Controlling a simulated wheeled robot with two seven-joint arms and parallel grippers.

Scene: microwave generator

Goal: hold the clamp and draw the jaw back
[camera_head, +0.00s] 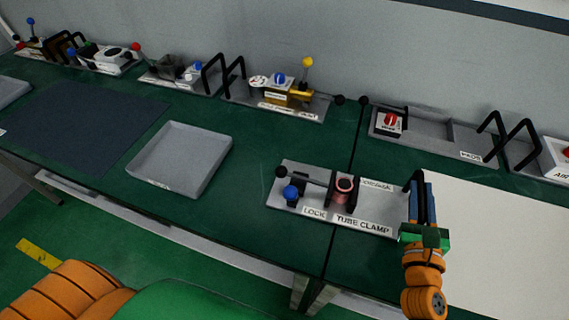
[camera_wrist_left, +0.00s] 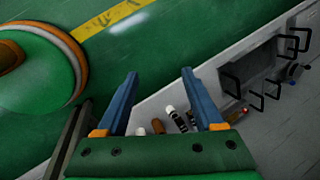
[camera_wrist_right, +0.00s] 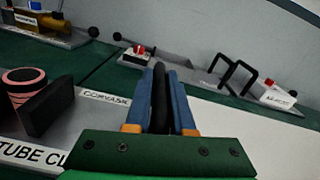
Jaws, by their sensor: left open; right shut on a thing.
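The tube clamp (camera_head: 350,222) is a grey plate on the green bench, labelled LOCK and TUBE CLAMP. A copper-pink ringed tube (camera_head: 344,190) stands upright beside dark jaw blocks; the tube (camera_wrist_right: 25,90) and a black block (camera_wrist_right: 48,108) also show in the right wrist view. A blue knob (camera_head: 291,192) and a rod with a black ball (camera_head: 282,171) are at its left end. My right gripper (camera_head: 420,188) is shut on a black handle (camera_wrist_right: 159,100) at the plate's right end. My left gripper (camera_wrist_left: 160,75) is open and empty, seen only in its wrist view above the floor.
A grey tray (camera_head: 180,158) lies left of the clamp, with a dark mat (camera_head: 85,125) beyond it. A white sheet (camera_head: 500,235) covers the bench at right. Several fixtures with black handles line the wall, including a plate with a red knob (camera_head: 390,121).

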